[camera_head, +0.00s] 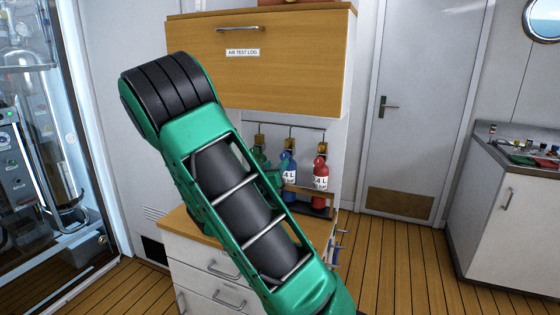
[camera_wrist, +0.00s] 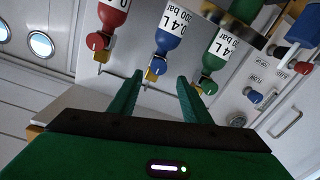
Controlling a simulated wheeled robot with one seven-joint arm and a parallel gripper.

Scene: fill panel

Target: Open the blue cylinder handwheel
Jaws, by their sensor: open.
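The blue cylinder (camera_wrist: 172,28) appears upside down in the wrist view, between a red cylinder (camera_wrist: 114,12) and a green cylinder (camera_wrist: 219,46). Its blue handwheel (camera_wrist: 157,67) sits on a brass valve. My gripper (camera_wrist: 160,77) is open, with its two green fingers pointing at this valve. The handwheel shows between the fingertips; I cannot tell whether they touch it or how deep it lies. In the head view the blue cylinder (camera_head: 289,165) stands left of the red cylinder (camera_head: 320,174).
A panel with a blue knob (camera_wrist: 253,96) and a red knob (camera_wrist: 303,67) lies at right. A wooden cabinet (camera_head: 280,75) overhangs the cylinders. Floor (camera_head: 400,260) at right is clear.

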